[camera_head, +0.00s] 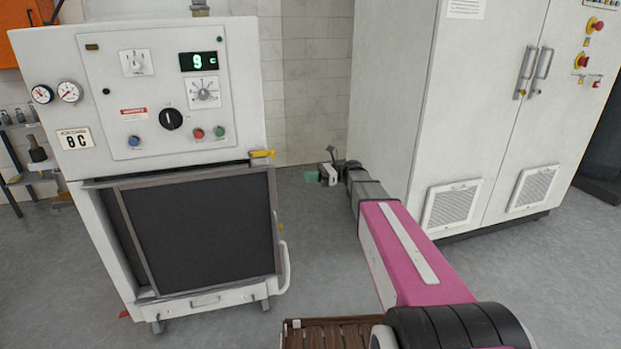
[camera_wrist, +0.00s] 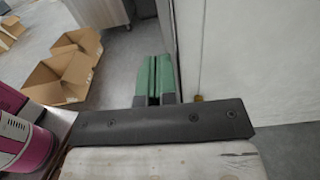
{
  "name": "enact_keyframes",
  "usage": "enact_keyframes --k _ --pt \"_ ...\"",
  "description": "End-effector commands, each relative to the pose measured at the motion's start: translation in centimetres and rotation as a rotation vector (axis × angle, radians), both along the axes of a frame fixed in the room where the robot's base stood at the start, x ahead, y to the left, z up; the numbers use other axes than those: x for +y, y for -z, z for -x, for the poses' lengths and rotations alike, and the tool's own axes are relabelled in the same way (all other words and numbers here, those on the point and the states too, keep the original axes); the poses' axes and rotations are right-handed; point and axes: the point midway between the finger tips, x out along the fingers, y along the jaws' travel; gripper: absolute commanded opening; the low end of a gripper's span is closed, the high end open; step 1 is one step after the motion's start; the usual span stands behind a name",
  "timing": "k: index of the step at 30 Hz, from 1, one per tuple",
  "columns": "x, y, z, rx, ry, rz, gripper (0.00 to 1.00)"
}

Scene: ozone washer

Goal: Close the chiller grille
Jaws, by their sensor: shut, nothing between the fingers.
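The chiller (camera_head: 165,110) is a white cabinet with gauges, a dial and a lit display, at the left in the head view. Its grille (camera_head: 205,230) is a dark framed panel on the lower front. The grille stands out from the cabinet, with a dark gap along its left side, so it looks partly open. A yellow piece (camera_head: 262,154) sits at the upper right corner of the opening. My gripper (camera_head: 311,176) is to the right of the grille, apart from it. Its green fingers (camera_wrist: 152,79) are together and empty in the wrist view.
A tall white cabinet (camera_head: 400,90) with vents stands to the right, close to my arm. A white curved bar (camera_head: 285,267) juts out at the chiller's lower right. Open cardboard boxes (camera_wrist: 62,75) lie at the left in the wrist view. Grey floor is clear between chiller and cabinet.

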Motion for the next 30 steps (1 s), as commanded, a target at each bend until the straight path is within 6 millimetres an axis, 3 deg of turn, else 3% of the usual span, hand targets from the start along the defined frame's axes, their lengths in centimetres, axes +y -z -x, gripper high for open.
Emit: enact_keyframes --k 9,15,21,30 --pt "5.9 0.0 1.6 -0.001 -0.003 0.001 0.00" --pt "8.7 0.0 2.2 -0.001 -0.002 0.002 0.00" --pt "10.0 0.0 2.4 -0.002 0.000 0.001 0.00" --pt "10.2 0.0 2.4 -0.002 0.000 0.001 0.00"
